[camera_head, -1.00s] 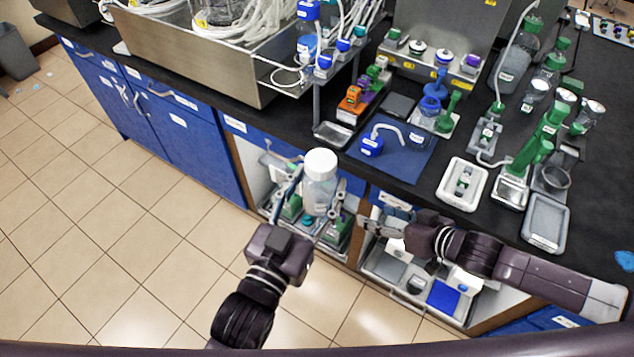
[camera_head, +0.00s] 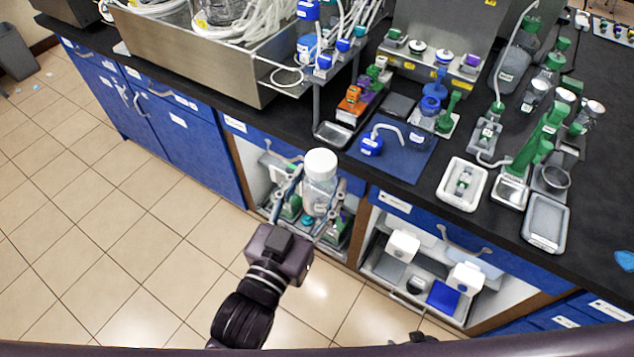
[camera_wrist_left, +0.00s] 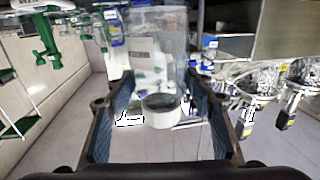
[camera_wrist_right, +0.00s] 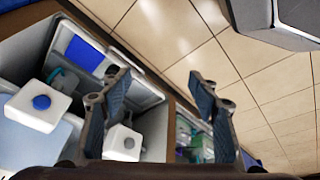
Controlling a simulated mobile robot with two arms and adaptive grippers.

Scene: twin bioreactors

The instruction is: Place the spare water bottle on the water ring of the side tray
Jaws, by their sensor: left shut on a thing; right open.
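I cannot tell for sure which tray is the side tray, and no water ring can be made out. My right gripper (camera_wrist_right: 160,82) is open and empty, beside the right cupboard opening in its wrist view; only a dark piece of that arm shows at the head view's bottom edge.
The black bench carries a small steel tray (camera_head: 333,134), a blue mat (camera_head: 400,165), a white tray (camera_head: 475,192) and a grey tray (camera_head: 546,222). Under it, open cupboards hold white containers (camera_head: 403,245) and a blue pad (camera_head: 442,296).

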